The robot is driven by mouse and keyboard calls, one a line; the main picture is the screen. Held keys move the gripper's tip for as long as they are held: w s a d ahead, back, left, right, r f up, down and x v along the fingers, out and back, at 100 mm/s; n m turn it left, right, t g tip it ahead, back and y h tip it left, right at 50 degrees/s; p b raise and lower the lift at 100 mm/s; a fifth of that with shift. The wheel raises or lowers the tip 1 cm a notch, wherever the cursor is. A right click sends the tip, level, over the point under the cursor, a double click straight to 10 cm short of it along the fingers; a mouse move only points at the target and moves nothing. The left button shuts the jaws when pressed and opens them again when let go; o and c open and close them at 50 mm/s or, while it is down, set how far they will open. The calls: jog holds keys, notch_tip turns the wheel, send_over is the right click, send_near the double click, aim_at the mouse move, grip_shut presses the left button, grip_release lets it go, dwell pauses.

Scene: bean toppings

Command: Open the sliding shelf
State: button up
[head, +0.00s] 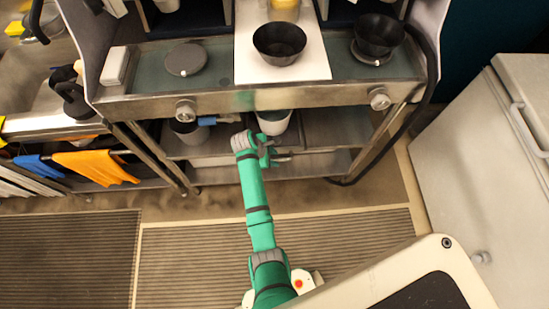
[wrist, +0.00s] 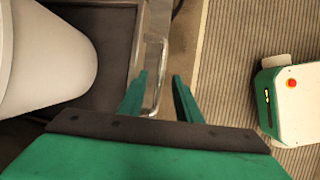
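The sliding shelf (wrist: 112,32) shows in the wrist view as a dark tray with a metal edge. A bent metal bar handle (wrist: 158,62) sticks out from its front edge. My gripper (wrist: 160,82) is open, with one green finger on each side of the handle's lower end. The handle appears nearer the left finger, and I cannot tell whether they touch. In the head view, my gripper (head: 270,151) is at the front of the shelf under the counter, and my arm hides part of that front.
A white container (head: 273,121) stands on the shelf and shows large in the wrist view (wrist: 42,55). The counter (head: 225,100) above holds a black bowl (head: 279,42). A pale cabinet (head: 480,150) stands at right.

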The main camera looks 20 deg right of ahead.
jog(key=shift+d+f, duration=0.25)
jog(key=shift+f, duration=0.3)
grip_shut()
